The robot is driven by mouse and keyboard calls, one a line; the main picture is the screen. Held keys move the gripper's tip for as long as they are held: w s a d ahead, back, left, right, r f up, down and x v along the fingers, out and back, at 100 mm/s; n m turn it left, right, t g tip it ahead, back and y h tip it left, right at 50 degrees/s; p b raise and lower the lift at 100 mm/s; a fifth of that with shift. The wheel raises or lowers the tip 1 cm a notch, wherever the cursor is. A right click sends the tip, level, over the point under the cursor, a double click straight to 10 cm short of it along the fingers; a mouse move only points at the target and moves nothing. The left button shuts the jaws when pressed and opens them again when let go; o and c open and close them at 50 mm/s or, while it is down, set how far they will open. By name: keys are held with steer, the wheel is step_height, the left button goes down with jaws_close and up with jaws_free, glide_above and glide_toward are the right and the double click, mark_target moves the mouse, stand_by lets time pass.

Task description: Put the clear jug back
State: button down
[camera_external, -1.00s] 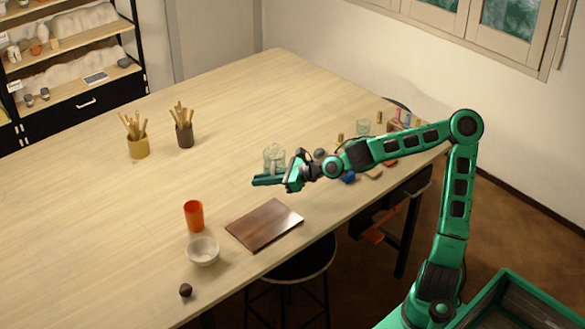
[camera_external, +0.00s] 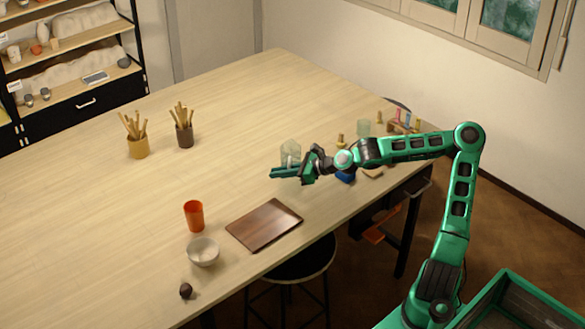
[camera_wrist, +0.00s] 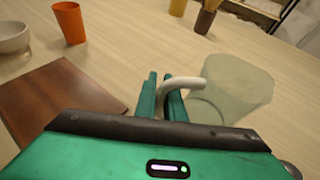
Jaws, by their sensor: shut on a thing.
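The clear jug (camera_external: 290,151) is a see-through, slightly green vessel over the far side of the table, behind my gripper. In the wrist view the jug (camera_wrist: 232,90) is to the right of the fingers, with its pale curved handle reaching between them. My gripper (camera_external: 285,173) is shut on the handle; its fingertips also show in the wrist view (camera_wrist: 161,98). I cannot tell whether the jug's base touches the table. My fingers hide part of it in the external view.
A brown board (camera_external: 264,224), orange cup (camera_external: 194,216), white bowl (camera_external: 203,251) and small dark ball (camera_external: 186,290) lie nearer the front edge. Tool pots (camera_external: 138,147) stand at left. The middle is clear.

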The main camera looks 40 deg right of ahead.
steer(key=shift+f, duration=2.05)
steer(key=shift+d+f, duration=0.1)
steer(key=c, duration=1.8)
jaws_free()
steer(key=shift+c, duration=0.2)
steer(key=v, duration=1.2)
